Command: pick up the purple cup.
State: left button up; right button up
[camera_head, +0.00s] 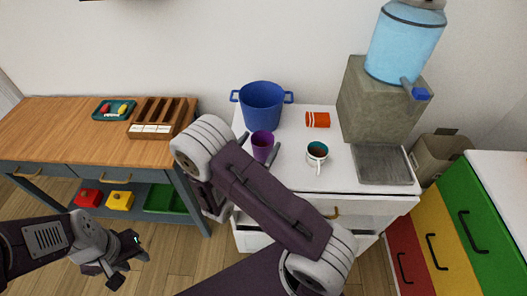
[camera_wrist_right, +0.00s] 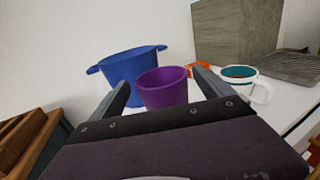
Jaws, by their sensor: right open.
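The purple cup (camera_head: 262,147) stands upright on the white counter, in front of the blue pot. It also shows in the right wrist view (camera_wrist_right: 163,92), in the middle between the two fingers. My right gripper (camera_head: 260,141) is open, with its fingers to either side of the cup; in the wrist view (camera_wrist_right: 160,86) nothing is clamped, and I cannot tell whether a finger touches the cup. The cup's lower part is hidden by the gripper body. My left gripper (camera_head: 122,262) hangs low in front of the wooden desk, away from the cup; its jaw opening is unclear.
A blue pot (camera_head: 262,106) stands behind the cup. A white mug with teal inside (camera_head: 317,156) and a tipped orange cup (camera_head: 318,119) are to the right. A stone block (camera_head: 368,100) carries a water jug (camera_head: 403,45). The wooden desk (camera_head: 60,126) is at left.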

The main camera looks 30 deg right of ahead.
aim_at(267, 133)
jog(key=x, duration=0.4)
jog(key=shift+d+r, duration=0.2)
jog(key=shift+r, duration=0.05)
jog(key=shift+w+d+f, duration=0.15)
jog(key=shift+w+d, duration=0.1)
jog(key=shift+d, duration=0.1)
jog(key=shift+s+a, duration=0.1)
jog(key=c, duration=1.9)
